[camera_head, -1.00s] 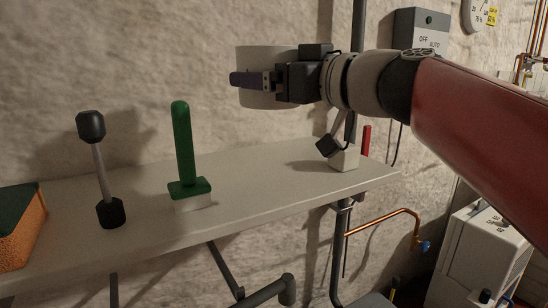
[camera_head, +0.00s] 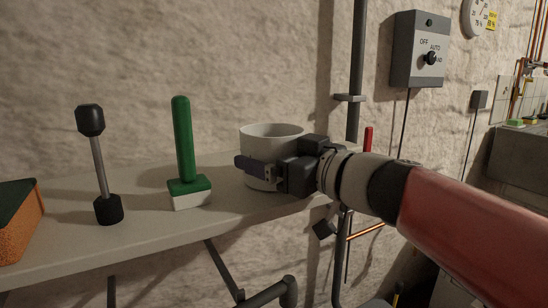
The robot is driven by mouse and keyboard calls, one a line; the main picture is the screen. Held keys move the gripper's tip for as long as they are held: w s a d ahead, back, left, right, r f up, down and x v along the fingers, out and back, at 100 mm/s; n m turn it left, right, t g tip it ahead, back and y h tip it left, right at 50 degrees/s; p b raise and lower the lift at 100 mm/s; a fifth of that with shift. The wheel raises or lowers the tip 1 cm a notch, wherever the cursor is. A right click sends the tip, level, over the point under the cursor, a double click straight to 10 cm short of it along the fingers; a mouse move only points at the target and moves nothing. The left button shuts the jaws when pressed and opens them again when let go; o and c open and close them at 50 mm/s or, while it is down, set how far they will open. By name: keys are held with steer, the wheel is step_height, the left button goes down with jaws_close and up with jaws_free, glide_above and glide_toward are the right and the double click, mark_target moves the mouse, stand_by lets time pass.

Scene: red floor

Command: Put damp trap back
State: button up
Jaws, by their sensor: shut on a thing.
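The damp trap looks to be the pale grey round tub (camera_head: 272,132) with an open top, at the middle of the head view. My gripper (camera_head: 262,172) is shut on the tub, its dark fingers across the near side. The tub is upright over the right part of the shelf (camera_head: 130,235). My gripper hides part of its lower right side, and I cannot tell whether its base touches the shelf.
On the shelf left of the tub stand a green-handled brush (camera_head: 184,150), a black-and-grey dumbbell-shaped tool (camera_head: 100,165) and an orange and green sponge-like block (camera_head: 18,222). A dark vertical pipe (camera_head: 356,70) and a switch box (camera_head: 420,50) are on the wall behind.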

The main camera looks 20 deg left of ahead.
steer(key=shift+f, duration=0.15)
steer(key=o, duration=0.9)
steer(key=shift+r, duration=0.25)
steer(key=v, duration=1.2)
steer(key=shift+f+p, duration=0.15)
steer(key=shift+p, duration=0.25)
